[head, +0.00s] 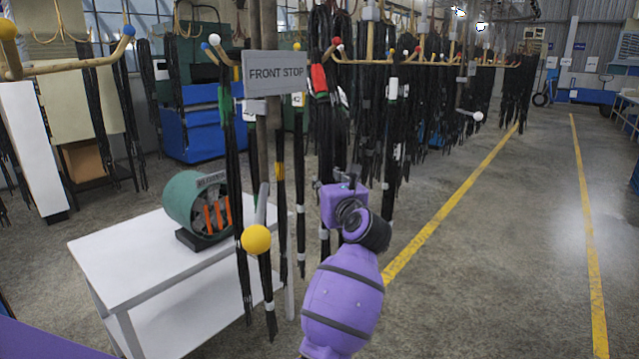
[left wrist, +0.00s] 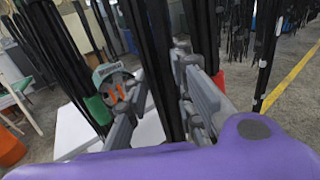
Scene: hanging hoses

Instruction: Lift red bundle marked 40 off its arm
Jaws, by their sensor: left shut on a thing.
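My left gripper (head: 345,188) is at the middle of the head view, with its fingers mostly hidden behind my purple wrist. In the left wrist view its two grey fingers (left wrist: 165,95) are closed around a long black hose bundle (left wrist: 152,45), which hangs near upright between them. A bundle with red bands (head: 319,80) hangs high behind the gripper in the head view. A red band (left wrist: 218,81) shows beside the right finger in the left wrist view. I cannot read a 40 anywhere, nor tell whether the held bundle is the red one. My right gripper is out of view.
A yellow ball-ended arm (head: 257,239) points towards me, left of my arm. A FRONT STOP sign (head: 274,73) hangs above it. A white table (head: 130,250) with a green drum (head: 195,205) stands left. Several bundles crowd close around; the floor at right is clear.

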